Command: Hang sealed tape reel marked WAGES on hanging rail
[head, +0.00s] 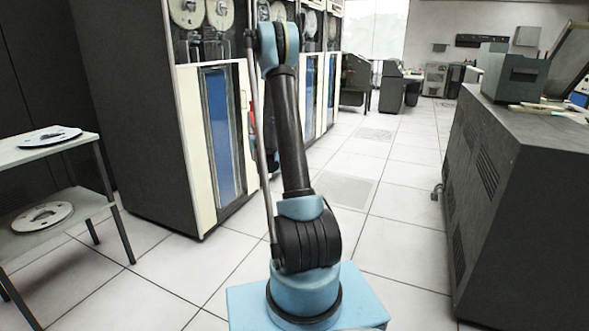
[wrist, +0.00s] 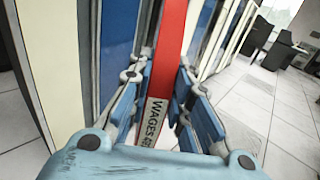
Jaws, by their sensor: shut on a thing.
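In the wrist view, a red tape reel (wrist: 174,45) in its case stands edge-on between the fingers of my gripper (wrist: 166,75). A pale label reading WAGES (wrist: 154,118) is on its near edge. The blue finger pads are shut on the reel from both sides. In the head view my arm hides most of my gripper, and only a red sliver of the reel (head: 252,118) shows beside the arm. No hanging rail can be made out for sure; a dark bar (head: 480,41) is on the far wall.
Tall tape cabinets (head: 187,135) with blue panels stand close on the left. A two-tier table (head: 75,160) with loose reels is at the far left. A grey console (head: 520,180) stands on the right. The tiled floor aisle between them is clear, with desks (head: 400,85) at its far end.

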